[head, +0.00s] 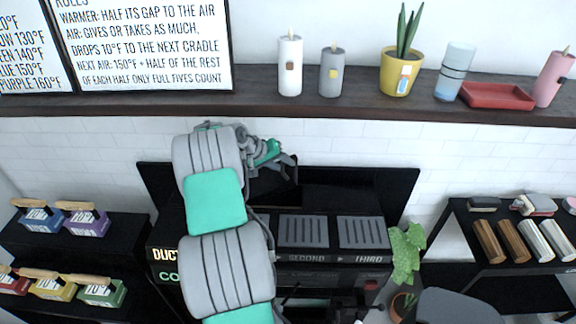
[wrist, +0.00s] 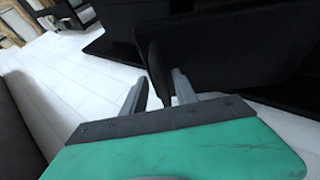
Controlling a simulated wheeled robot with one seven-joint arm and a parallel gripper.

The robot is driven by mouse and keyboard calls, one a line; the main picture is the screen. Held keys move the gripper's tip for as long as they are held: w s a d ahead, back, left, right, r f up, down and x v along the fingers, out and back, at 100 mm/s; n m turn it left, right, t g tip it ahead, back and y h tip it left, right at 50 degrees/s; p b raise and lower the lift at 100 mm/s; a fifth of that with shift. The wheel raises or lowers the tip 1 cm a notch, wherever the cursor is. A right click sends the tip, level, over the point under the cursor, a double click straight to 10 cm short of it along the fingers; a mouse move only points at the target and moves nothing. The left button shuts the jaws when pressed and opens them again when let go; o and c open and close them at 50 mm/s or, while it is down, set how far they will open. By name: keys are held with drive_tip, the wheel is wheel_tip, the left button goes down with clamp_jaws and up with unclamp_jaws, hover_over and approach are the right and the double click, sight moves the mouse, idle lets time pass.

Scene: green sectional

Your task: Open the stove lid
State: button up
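The black stove (head: 330,277) stands below the shelf, with two grey vented plates above the words SECOND and THIRD. A wide black panel (head: 350,190) stands up behind the plates; I cannot tell whether it is the stove lid. My arm covers the stove's left part. My gripper (head: 288,168) is in front of the panel's upper left part, small and partly hidden by its own links. In the wrist view, my gripper (wrist: 158,92) has its fingers apart. A narrow dark edge of a black slab (wrist: 215,50) shows between and beyond the fingertips; contact cannot be told.
A dark shelf (head: 280,104) above carries candles, a potted plant (head: 400,65), a glass and a red tray (head: 497,96). Black racks with coloured blocks (head: 87,220) stand left, and one with rods (head: 488,241) stands right. A leafy plant (head: 406,254) is beside the stove.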

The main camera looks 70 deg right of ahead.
sight(277, 187)
drive_tip(key=h+b, duration=0.1)
drive_tip(key=b, duration=0.3)
drive_tip(key=shift+w+n+t+h, duration=0.15)
drive_tip(key=shift+n+t+h, duration=0.15)
drive_tip(key=shift+n+t, duration=0.1)
drive_tip(key=shift+a+r+n+t+h+b, duration=0.25)
drive_tip(key=shift+h+b, duration=0.25)
drive_tip(key=shift+b, duration=0.6)
drive_tip(key=a+n+t+h+b, duration=0.1)
drive_tip(key=b, duration=0.2)
drive_tip(key=a+t+h+b, duration=0.1)
drive_tip(key=a+h+b, duration=0.1)
drive_tip(key=b, duration=0.1)
drive_tip(key=a+n+t+h+b, duration=0.1)
drive_tip(key=a+t+b, duration=0.1)
drive_tip(key=b, duration=0.1)
drive_tip(key=shift+a+r+n+h+b, duration=0.1)
drive_tip(key=shift+r+n+h+b, duration=0.25)
drive_tip(key=shift+r+h, duration=0.05)
drive_tip(key=shift+s+a+r+t+h, duration=0.2)
drive_tip(key=shift+a+r+t+h, duration=0.05)
drive_tip(key=shift+a+t+h, duration=0.1)
drive_tip(key=x, duration=0.7)
drive_tip(key=shift+d, duration=0.35)
clamp_jaws()
